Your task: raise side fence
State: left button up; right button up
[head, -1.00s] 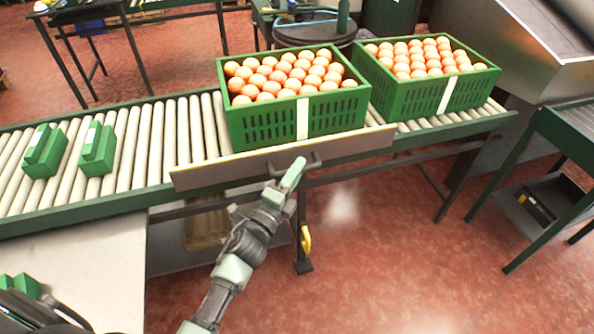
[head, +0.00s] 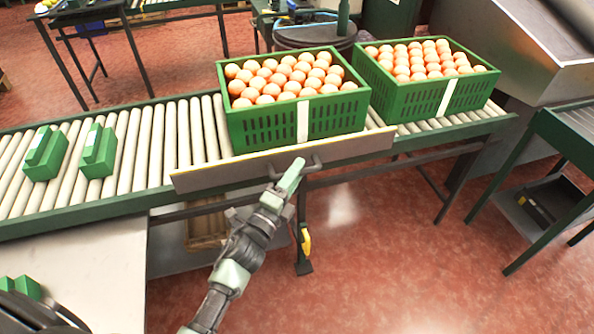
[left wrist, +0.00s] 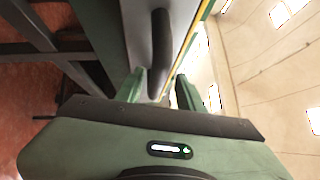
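The side fence (head: 215,178) is a long grey panel with a pale top edge. It lies along the front edge of the roller conveyor, in front of the left orange crate. A dark bar handle (head: 314,163) sits on its outer face. My left gripper (head: 297,165) is at this handle. In the left wrist view the handle (left wrist: 161,45) runs between the two green fingertips (left wrist: 160,88), with a gap beside the right finger. The gripper looks open around the handle. The fence's lower edge is partly hidden by my arm. My right gripper is not in view.
Two green crates of oranges, left (head: 255,128) and right (head: 415,102), stand on the roller conveyor (head: 145,150). Two green blocks (head: 45,158) lie on its left rollers. A yellow-handled thing (head: 306,240) hangs below. A dark green stand (head: 550,140) is at right.

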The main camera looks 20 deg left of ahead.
pick_arm(q)
jog(key=v, duration=0.7)
dwell(0.3)
